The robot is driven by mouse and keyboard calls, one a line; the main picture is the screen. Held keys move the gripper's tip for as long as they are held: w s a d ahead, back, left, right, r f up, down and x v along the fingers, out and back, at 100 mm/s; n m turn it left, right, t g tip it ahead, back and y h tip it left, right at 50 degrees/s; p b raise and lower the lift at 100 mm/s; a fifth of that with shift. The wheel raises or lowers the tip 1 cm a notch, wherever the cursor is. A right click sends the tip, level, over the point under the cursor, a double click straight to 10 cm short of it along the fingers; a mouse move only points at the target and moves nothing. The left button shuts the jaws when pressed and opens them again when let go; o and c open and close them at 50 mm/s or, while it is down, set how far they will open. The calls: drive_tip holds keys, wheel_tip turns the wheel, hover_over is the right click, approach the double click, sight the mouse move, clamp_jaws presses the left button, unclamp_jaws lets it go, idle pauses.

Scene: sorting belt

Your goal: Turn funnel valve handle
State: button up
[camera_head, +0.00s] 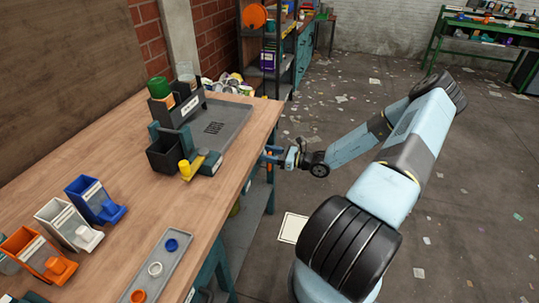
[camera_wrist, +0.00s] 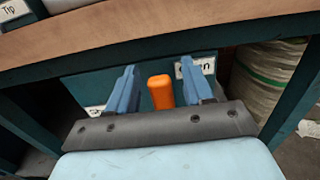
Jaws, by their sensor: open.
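An orange upright handle (camera_wrist: 161,93), which looks like the valve handle, stands out from a teal panel (camera_wrist: 85,88) under the bench edge in the wrist view. My gripper (camera_wrist: 159,68) is open, with one blue finger on each side of the handle. Gaps show between handle and fingers. A white label (camera_wrist: 205,66) ending in "n" is behind the right finger. Another label (camera_wrist: 96,110) is partly hidden at the left. In the head view my gripper (camera_head: 268,155) is at the bench's right side, below the top. No funnel is clearly visible.
The wooden bench top (camera_head: 130,185) overhangs the panel. On it are a grey tray (camera_head: 225,125), a black bin with a yellow knob (camera_head: 185,168), and blue, white and orange dispensers (camera_head: 92,200). A pale ribbed container (camera_wrist: 265,85) stands right of the panel.

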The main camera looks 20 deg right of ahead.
clamp_jaws()
idle(0.5)
